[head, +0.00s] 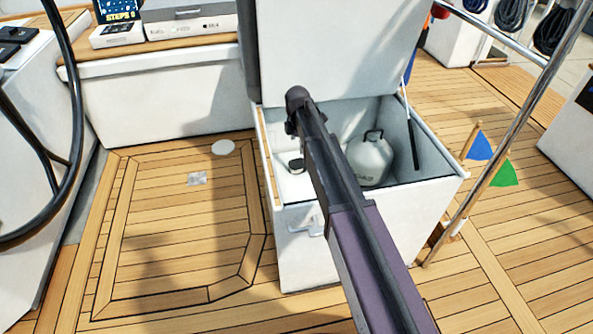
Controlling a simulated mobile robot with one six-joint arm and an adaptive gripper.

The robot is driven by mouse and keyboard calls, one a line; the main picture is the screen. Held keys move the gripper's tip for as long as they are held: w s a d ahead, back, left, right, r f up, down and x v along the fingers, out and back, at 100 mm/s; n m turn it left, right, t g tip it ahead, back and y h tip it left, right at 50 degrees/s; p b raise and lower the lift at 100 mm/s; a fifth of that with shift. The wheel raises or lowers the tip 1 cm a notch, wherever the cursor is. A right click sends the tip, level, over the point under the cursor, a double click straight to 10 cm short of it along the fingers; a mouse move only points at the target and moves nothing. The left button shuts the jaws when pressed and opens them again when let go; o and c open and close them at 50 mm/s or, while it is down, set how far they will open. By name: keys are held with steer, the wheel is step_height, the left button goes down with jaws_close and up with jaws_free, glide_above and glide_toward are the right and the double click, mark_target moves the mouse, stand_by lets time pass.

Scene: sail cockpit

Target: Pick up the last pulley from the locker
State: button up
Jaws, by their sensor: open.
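The white locker (330,262) stands open in the middle of the head view, its lid (345,45) raised. A small dark item (296,165) shows inside at the left, close beside my arm. It may be the pulley, but it is too small and partly covered to be sure. My arm reaches from the lower right up over the locker, with a dark joint at its far end above the opening. My gripper's fingers cannot be made out; the arm hides part of the locker's inside.
A steering wheel (72,120) is at the left. A metal rail (505,135) with blue and green flags (503,175) is at the right. The teak deck (180,240) left of the locker is clear.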

mark_target(299, 163)
steer(key=shift+f+b, duration=1.9)
steer(key=shift+f, duration=0.25)
steer(key=shift+f, duration=0.15)
steer(key=shift+d+f+b, duration=0.15)
steer(key=shift+f+b, duration=1.1)
steer(key=shift+b, duration=0.05)
steer(key=shift+d+f+b, duration=0.1)
steer(key=shift+f+b, duration=1.1)
steer(key=shift+b, duration=0.1)
steer(key=c, duration=1)
